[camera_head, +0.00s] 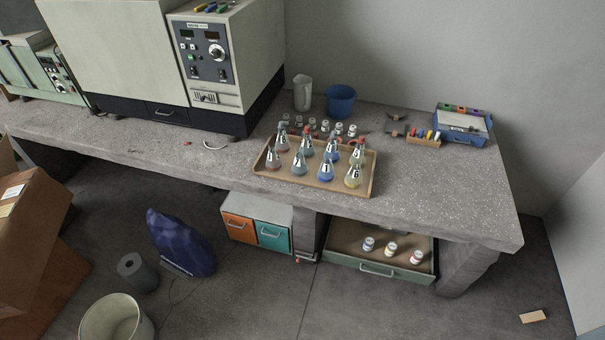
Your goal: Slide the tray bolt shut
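A wooden tray (360,192) with several numbered flasks stands on the bench. I cannot make out a bolt on it. A narrow dark drawer front with a handle (163,113) is in the instrument's base. Under the bench, a green-fronted drawer (345,263) is pulled out and holds 3 small jars. Neither of my grippers is in view.
A white jug (302,92), a blue bucket (341,100) and a blue box (462,127) stand at the back of the bench (440,190). Cardboard boxes (35,220), a blue sack (180,243) and a bin (115,318) stand on the floor. The bench's right front is clear.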

